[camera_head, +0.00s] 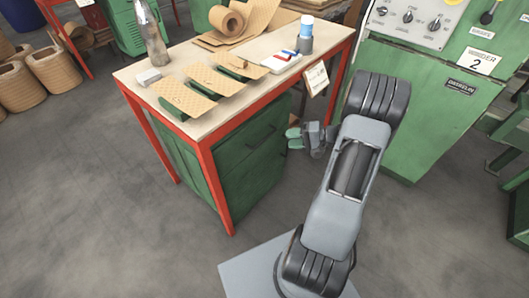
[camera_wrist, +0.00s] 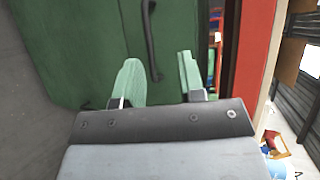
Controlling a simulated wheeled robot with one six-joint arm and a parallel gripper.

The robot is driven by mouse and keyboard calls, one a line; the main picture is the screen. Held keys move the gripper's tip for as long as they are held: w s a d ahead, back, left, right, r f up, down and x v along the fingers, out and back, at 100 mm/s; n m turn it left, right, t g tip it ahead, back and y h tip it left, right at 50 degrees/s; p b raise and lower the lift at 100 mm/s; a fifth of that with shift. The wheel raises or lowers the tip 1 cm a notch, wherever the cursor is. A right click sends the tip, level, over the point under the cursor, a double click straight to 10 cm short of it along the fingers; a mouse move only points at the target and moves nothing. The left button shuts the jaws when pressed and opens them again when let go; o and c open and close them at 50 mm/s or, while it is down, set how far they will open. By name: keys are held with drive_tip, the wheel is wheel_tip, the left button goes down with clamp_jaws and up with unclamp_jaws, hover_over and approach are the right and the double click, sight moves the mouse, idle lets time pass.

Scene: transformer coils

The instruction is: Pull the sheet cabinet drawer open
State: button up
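The green sheet cabinet (camera_head: 232,165) stands under the red-framed table, with dark bar handles on its front. The upper drawer's handle (camera_head: 262,137) is left of my gripper (camera_head: 293,139) in the head view. In the wrist view, the green front (camera_wrist: 75,45) fills much of the picture, and a dark handle (camera_wrist: 150,40) runs up and down it. My gripper (camera_wrist: 160,68) is open, its two green fingers pointing at the front. The lower end of the handle shows between the fingertips. Nothing is held. I cannot tell how far the tips are from the front.
The table (camera_head: 135,85) has a red leg (camera_head: 212,190) at the cabinet's near corner. A green machine (camera_head: 425,110) stands to the right. In the wrist view, a red post (camera_wrist: 255,45) is right of the front.

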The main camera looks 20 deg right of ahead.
sight(265, 138)
wheel_tip(265, 138, down, 4)
drive_tip(key=d+m+t+b, duration=0.1)
drive_tip(key=d+t, duration=0.1)
drive_tip(key=d, duration=0.1)
drive_tip(key=shift+h, duration=0.3)
drive_tip(key=b+x, duration=0.1)
drive_tip(key=x, duration=0.8)
drive_tip(key=b+x, duration=0.1)
drive_tip(key=x, duration=0.3)
drive_tip(key=shift+w+a+r+b, duration=0.1)
drive_tip(key=shift+w+r+b, duration=0.1)
drive_tip(key=shift+w+b, duration=0.15)
clamp_jaws()
